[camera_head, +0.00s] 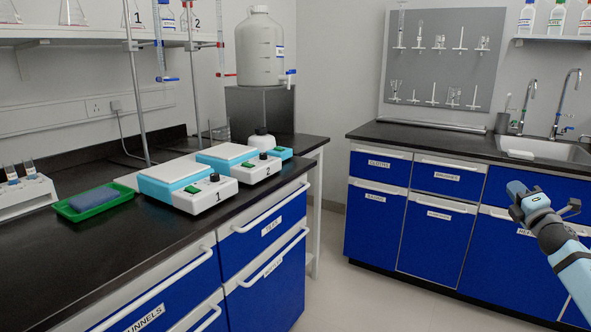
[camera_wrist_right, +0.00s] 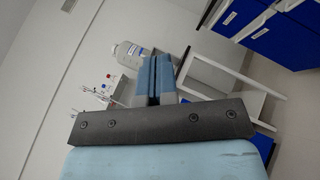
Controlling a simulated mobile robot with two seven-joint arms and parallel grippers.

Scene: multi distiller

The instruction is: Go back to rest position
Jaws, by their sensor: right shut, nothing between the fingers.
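My right gripper (camera_head: 516,190) is in the head view at the right, raised in front of the blue cabinets under the sink. In the right wrist view my right gripper (camera_wrist_right: 155,62) shows its two blue fingers together, with nothing between them. It is apart from the counters and touches nothing that I can see. My left gripper is not in either view.
The black bench (camera_head: 100,245) at the left carries hotplates 1 (camera_head: 187,185) and 2 (camera_head: 243,164), a green tray (camera_head: 70,211) with a blue sponge, and stands. A white carboy (camera_head: 260,50) stands behind. The sink counter (camera_head: 425,141) is at the right. Open floor (camera_head: 345,290) lies between.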

